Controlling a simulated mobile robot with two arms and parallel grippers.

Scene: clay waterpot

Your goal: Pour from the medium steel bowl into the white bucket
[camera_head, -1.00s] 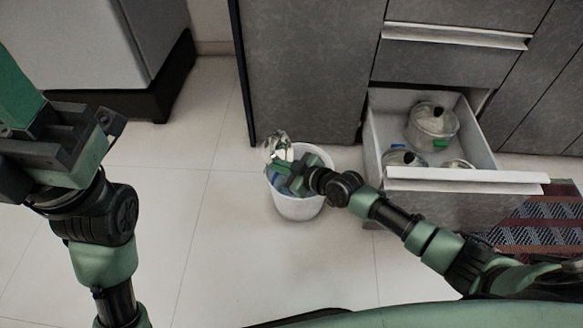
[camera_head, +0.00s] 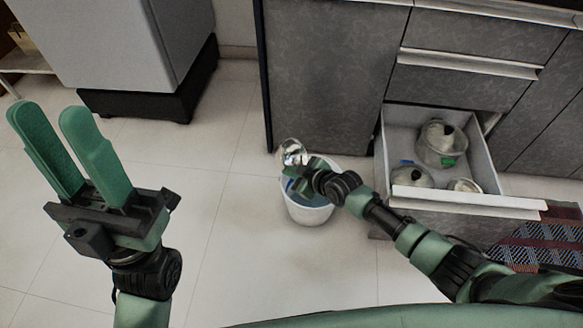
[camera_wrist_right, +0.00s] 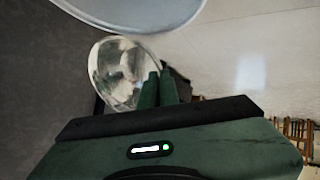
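The shiny steel bowl (camera_head: 292,153) is at the far left rim of the white bucket (camera_head: 308,212), tipped on its side; whether it touches the rim is unclear. My right gripper (camera_head: 304,171) reaches over the bucket and is shut on the bowl's edge. In the right wrist view the bowl (camera_wrist_right: 112,72) shows its shiny round face beside the fingers (camera_wrist_right: 158,85), and the bucket's pale rim (camera_wrist_right: 140,18) crosses the top. Something blue shows inside the bucket, partly hidden by my arm. My left gripper (camera_head: 50,115) is open and empty, far left.
An open drawer (camera_head: 465,204) with lidded pots (camera_head: 441,143) stands right of the bucket, below a closed drawer. A grey cabinet (camera_head: 325,75) is behind the bucket. A patterned rug (camera_head: 540,250) lies at right. The floor left of the bucket is clear.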

